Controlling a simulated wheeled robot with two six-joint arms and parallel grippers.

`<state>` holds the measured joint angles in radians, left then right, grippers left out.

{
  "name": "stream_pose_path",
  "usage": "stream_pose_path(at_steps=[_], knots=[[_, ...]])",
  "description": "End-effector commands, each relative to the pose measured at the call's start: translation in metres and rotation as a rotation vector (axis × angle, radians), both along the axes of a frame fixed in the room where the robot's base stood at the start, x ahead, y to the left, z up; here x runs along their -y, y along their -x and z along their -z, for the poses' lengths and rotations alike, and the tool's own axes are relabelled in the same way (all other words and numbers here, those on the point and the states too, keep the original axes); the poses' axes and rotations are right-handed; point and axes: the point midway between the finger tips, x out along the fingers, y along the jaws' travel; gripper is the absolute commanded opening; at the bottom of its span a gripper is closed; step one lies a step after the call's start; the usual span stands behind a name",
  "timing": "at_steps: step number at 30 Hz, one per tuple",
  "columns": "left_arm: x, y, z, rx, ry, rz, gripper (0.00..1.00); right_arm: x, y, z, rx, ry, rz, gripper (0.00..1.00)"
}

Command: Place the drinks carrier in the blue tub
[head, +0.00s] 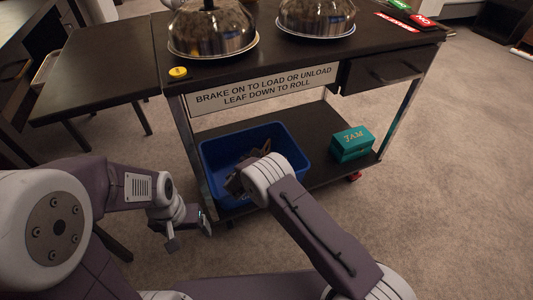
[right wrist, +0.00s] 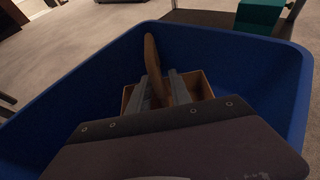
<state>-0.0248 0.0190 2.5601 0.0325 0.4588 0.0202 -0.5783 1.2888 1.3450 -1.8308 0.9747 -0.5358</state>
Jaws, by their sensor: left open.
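The blue tub (head: 210,155) stands on the lower shelf of the trolley. My right arm reaches down into it, and the right gripper (head: 240,182) is largely hidden behind its own wrist. In the right wrist view the drinks carrier (right wrist: 151,58), a brown box with an upright handle, is inside the tub (right wrist: 225,58). The right gripper (right wrist: 158,88) has a finger on each side of the handle and appears shut on it. The carrier's underside is hidden, so I cannot tell whether it touches the tub floor. My left gripper (head: 190,232) is open and empty, left of the tub.
A teal JAM box (head: 351,144) sits right of the tub on the lower shelf (head: 315,118). The trolley top (head: 290,50) above carries two domed dishes and a yellow disc (head: 178,72). A side leaf (head: 95,75) extends left. Carpet at right is clear.

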Motion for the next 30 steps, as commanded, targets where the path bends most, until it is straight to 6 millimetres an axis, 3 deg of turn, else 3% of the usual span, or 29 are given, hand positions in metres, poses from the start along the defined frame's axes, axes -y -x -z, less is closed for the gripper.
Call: stream_pose_path(at_steps=[1,3,12,25,28,30], knots=[[0.0,0.0,-0.015,0.0,0.0,0.0,0.78,-0.006,0.01,-0.014,-0.001,0.002,-0.004,0.25],[0.0,0.0,-0.027,0.0,0.0,0.0,0.78,-0.014,0.025,-0.022,-0.001,0.003,-0.006,0.25],[0.0,0.0,-0.057,0.0,0.0,0.0,0.78,-0.041,0.079,-0.043,0.001,0.001,-0.002,0.25],[0.0,0.0,-0.058,0.0,0.0,0.0,0.78,-0.044,0.089,-0.043,0.001,-0.002,0.003,0.25],[0.0,0.0,-0.058,0.0,0.0,0.0,0.78,-0.021,0.092,-0.051,-0.017,-0.051,0.098,0.25],[0.0,0.0,-0.058,0.0,0.0,0.0,0.78,0.021,0.105,-0.064,-0.049,-0.154,0.285,0.25]])
